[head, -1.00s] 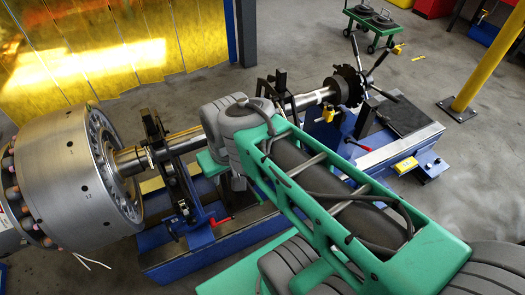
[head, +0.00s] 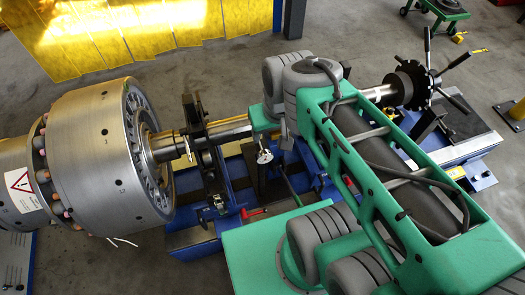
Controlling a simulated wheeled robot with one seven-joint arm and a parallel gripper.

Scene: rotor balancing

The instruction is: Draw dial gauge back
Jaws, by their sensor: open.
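What looks like the dial gauge (head: 264,156) shows as a small pale round face on a dark upright stand (head: 262,185), just below the rotor shaft (head: 228,131) and right of the near bearing support. I cannot tell whether its tip touches the shaft. The shaft runs right from the big silver rotor drum (head: 105,150).
The blue machine bed (head: 190,238) lies under the shaft, with a red-handled lever (head: 253,213) near the gauge stand. A black disc with several spokes (head: 420,82) is at the shaft's right end. Yellow curtains (head: 130,30) hang behind.

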